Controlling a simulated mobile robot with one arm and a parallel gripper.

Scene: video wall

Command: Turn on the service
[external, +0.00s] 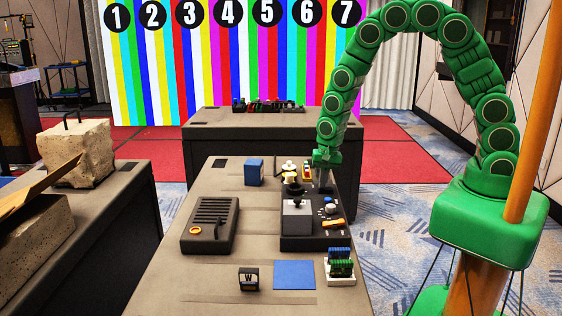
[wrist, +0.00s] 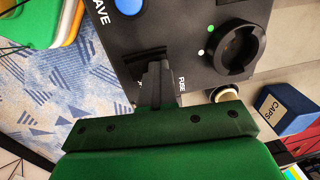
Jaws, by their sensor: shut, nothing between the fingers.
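A black control box (external: 313,240) stands on the near table. My gripper (external: 325,186) is shut and points down at the far right part of the box. In the wrist view its fingers (wrist: 153,75) hide the spot beside "FUSE"; contact is unclear.
A dark grooved box (external: 210,224) lies to the left. A blue box (external: 254,172) stands behind it; one marked "CAPS" (wrist: 282,108) shows in the wrist view. A blue mat (external: 294,275), a "W" block (external: 249,279) and a white holder (external: 341,272) are near the front.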

